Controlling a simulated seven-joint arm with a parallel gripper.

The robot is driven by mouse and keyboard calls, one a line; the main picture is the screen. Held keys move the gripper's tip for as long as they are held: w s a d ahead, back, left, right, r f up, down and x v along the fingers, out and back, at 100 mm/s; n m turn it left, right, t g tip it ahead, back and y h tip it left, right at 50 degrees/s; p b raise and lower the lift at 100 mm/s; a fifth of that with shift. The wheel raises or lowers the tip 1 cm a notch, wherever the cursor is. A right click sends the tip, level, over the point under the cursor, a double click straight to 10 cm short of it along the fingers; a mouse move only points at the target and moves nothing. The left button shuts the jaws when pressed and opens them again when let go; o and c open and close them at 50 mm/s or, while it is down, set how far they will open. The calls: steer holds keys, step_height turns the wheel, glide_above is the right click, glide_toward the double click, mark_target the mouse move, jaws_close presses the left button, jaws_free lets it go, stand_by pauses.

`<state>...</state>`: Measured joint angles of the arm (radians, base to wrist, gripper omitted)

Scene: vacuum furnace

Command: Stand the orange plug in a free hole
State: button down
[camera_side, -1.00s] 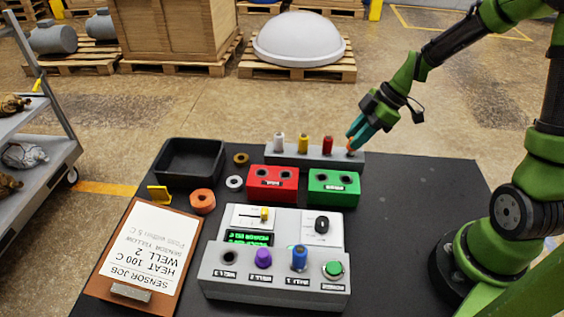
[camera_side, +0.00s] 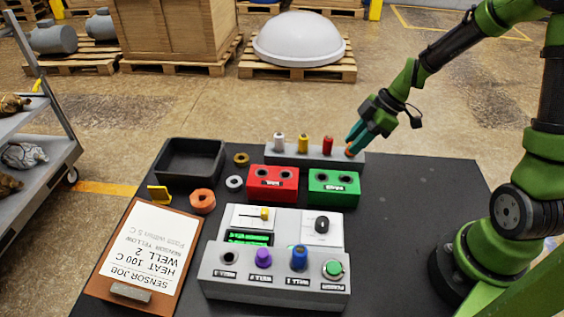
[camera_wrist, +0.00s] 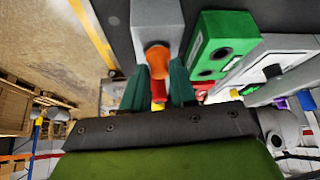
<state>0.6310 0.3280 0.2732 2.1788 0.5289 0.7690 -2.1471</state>
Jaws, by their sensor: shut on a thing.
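The orange plug (camera_side: 348,152) is at the right end of the grey rack (camera_side: 290,155), held between the teal fingertips of my gripper (camera_side: 354,140). Its lower end meets the rack top; how deep it sits is hidden. In the wrist view the orange plug (camera_wrist: 157,62) shows at the rack's end (camera_wrist: 157,14), between the fingers of my gripper (camera_wrist: 158,85). White (camera_side: 278,142), yellow (camera_side: 303,144) and red (camera_side: 328,145) plugs stand in the rack to the left.
A red block (camera_side: 272,183) and a green block (camera_side: 333,187), each with two dark holes, sit in front of the rack. The console (camera_side: 275,280) holds a purple plug (camera_side: 263,257) and a blue plug (camera_side: 299,258). A black tray (camera_side: 190,176) is left. The table's right side is clear.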

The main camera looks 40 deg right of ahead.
steer(key=shift+f, duration=0.25)
steer(key=shift+c, duration=2.1)
jaws_free()
steer(key=shift+r, duration=2.55)
